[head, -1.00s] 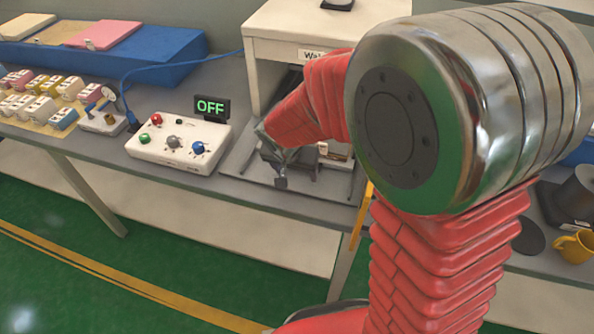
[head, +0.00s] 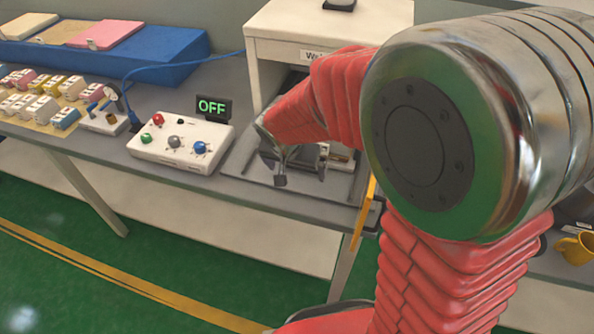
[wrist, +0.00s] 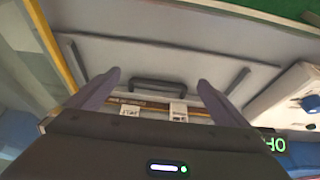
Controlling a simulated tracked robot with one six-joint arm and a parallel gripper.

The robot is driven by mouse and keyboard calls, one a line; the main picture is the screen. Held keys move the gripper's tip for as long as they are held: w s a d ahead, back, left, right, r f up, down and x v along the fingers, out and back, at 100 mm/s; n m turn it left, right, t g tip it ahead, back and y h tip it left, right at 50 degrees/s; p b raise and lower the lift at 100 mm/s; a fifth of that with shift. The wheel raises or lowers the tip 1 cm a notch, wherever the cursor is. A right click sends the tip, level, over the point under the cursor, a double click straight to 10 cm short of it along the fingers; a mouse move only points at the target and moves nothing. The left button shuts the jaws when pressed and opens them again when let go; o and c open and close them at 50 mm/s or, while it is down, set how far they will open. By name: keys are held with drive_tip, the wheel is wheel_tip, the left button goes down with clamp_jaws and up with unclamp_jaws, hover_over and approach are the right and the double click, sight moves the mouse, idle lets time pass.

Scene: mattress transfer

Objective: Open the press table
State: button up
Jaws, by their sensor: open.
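The press table is a flat grey plate (head: 250,168) that reaches out of the white press (head: 277,58) toward the table's front edge. In the wrist view the plate (wrist: 100,55) fills the middle and carries a dark bar handle (wrist: 165,87). My gripper (wrist: 159,80) is open, with one finger to each side of the handle and a gap at both ends. In the head view my gripper (head: 289,170) is low over the plate, and my arm hides much of the press front. Whether the fingers touch the plate cannot be told.
A white control box (head: 180,140) with coloured knobs and an "OFF" display (head: 212,106) stands left of the plate. Small labelled blocks (head: 40,105) and a blue wedge (head: 130,50) are farther left. A yellow mug (head: 575,248) is at the right. The floor in front is clear.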

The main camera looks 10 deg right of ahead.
drive_tip(key=v, duration=1.1)
drive_tip(key=shift+s+r, duration=0.2)
drive_tip(key=shift+r, duration=0.1)
